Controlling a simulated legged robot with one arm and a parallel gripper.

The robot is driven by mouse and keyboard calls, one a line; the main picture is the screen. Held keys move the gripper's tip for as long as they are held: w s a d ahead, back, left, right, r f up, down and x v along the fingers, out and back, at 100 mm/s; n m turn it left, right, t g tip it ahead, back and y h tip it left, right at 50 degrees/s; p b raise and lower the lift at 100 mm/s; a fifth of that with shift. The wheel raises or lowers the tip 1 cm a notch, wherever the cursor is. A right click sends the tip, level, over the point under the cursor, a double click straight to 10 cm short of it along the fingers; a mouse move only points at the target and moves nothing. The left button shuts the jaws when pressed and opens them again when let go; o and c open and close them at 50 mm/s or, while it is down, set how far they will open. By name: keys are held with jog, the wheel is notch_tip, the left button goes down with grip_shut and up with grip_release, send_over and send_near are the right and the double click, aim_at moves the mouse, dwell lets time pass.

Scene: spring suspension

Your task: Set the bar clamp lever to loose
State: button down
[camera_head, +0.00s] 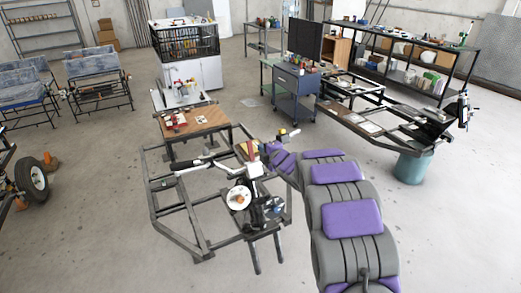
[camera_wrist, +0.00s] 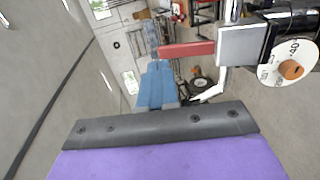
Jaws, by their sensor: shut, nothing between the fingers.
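A red lever-like handle (camera_wrist: 187,50) reaches left from a grey block (camera_wrist: 241,45) in the wrist view. I take it for the bar clamp lever, though its setting cannot be read. A white numbered disc with an orange hub (camera_wrist: 276,76) is to the right; it also shows in the head view (camera_head: 232,193). My gripper (camera_head: 273,153) is shut and empty at the end of my purple and grey arm, close beside the upper part of the frame-mounted assembly. In the wrist view its dark edge (camera_wrist: 160,125) is below the handle; contact is not visible.
The assembly sits on a dark metal frame (camera_head: 196,235). A wooden-topped table (camera_head: 208,119) stands behind it, and a blue tool cart (camera_head: 296,90) farther back. Another metal frame (camera_head: 365,115) with a teal bucket (camera_head: 412,168) is at right.

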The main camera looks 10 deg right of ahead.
jog(key=s+d+r+m+g+h, duration=0.1)
jog(key=s+d+r+m+h, duration=0.2)
jog(key=s, duration=0.4)
jog(key=s+d+r+m+g+h, duration=0.1)
jog(key=s+d+r+m+h, duration=0.1)
jog(key=s+d+m, duration=0.35)
jog(key=s+m+g+h, duration=0.3)
jog(key=s+m+g, duration=0.2)
jog(key=s, duration=1.2)
jog(key=s+a+f+m+g+y, duration=0.1)
jog(key=s+a+m+g, duration=0.1)
jog(key=s, duration=0.9)
jog(key=s+a+f+m+g+y, duration=0.1)
jog(key=s+a+m+g, duration=0.2)
jog(key=s, duration=0.9)
jog(key=s+a+f+m+g+y, duration=0.1)
jog(key=s+a+m+g, duration=0.2)
jog(key=s, duration=0.8)
jog(key=shift+s+a+f+g+b, duration=0.2)
jog(key=shift+a+g+b, duration=0.2)
jog(key=shift+a+g, duration=0.25)
jog(key=shift+a, duration=0.35)
